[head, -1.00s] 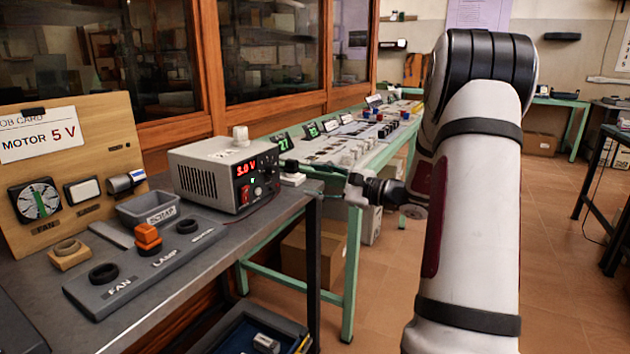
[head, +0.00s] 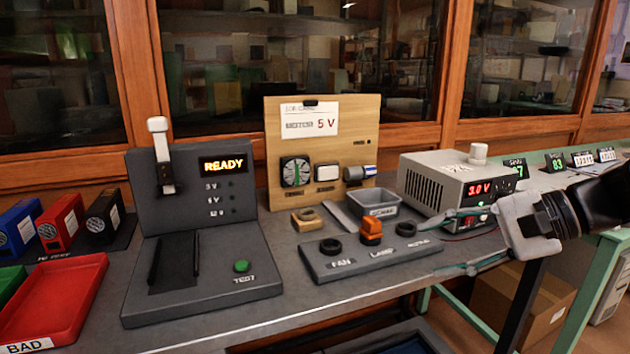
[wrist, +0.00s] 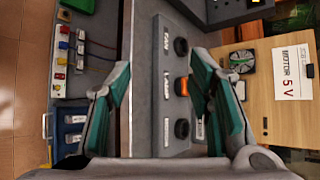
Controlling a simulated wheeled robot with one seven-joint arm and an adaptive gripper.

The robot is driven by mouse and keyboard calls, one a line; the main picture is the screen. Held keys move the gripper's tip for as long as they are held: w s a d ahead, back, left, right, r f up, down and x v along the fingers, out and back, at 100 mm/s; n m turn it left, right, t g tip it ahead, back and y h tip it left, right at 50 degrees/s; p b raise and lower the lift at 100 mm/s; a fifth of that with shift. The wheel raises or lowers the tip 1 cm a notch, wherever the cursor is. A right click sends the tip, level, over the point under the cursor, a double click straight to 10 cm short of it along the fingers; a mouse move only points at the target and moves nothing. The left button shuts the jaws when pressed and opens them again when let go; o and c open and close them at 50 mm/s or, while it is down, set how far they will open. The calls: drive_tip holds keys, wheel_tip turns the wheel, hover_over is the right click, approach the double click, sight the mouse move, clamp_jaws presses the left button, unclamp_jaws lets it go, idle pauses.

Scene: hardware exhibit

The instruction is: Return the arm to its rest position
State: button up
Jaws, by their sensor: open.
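My gripper (head: 466,240) is at the right of the head view, in front of the power supply at the bench's front edge. Its fingers are spread and nothing is between them. In the wrist view my gripper (wrist: 165,105) also shows open, with the grey switch panel (wrist: 165,75) beyond and between its fingers. The panel (head: 375,258) carries FAN and LAMP labels, black rings and an orange knob (head: 371,229). My arm enters from the right edge; most of it is out of view.
The power supply (head: 435,185) reads 3.0 V. A READY test station (head: 205,275) stands left of a wooden job board (head: 370,130). A red BAD tray (head: 60,310) is at far left. A cardboard box (head: 535,300) lies under the benches. Glass cabinets line the back.

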drive_tip(key=s+a+f+n+g+h, duration=0.1)
drive_tip(key=s+a+n+g+h, duration=0.2)
drive_tip(key=s, duration=0.5)
drive_tip(key=s+a+f+n+g+h, duration=0.1)
drive_tip(key=s+a+n+g+h, duration=0.2)
drive_tip(key=s, duration=0.5)
drive_tip(key=s+d+f+n+t+h, duration=0.1)
drive_tip(key=s+d+f+n+h, duration=0.15)
drive_tip(key=s, duration=0.35)
drive_tip(key=s+d+f+n+h, duration=0.1)
drive_tip(key=s+d+n+h, duration=0.15)
drive_tip(key=s, duration=0.25)
wheel_tip(320, 180, up, 29)
drive_tip(key=t+p, duration=0.4)
drive_tip(key=p, duration=2.3)
drive_tip(key=shift+s+d+m+p, duration=0.15)
drive_tip(key=shift+d+m+p, duration=0.1)
drive_tip(key=shift+m+p, duration=0.05)
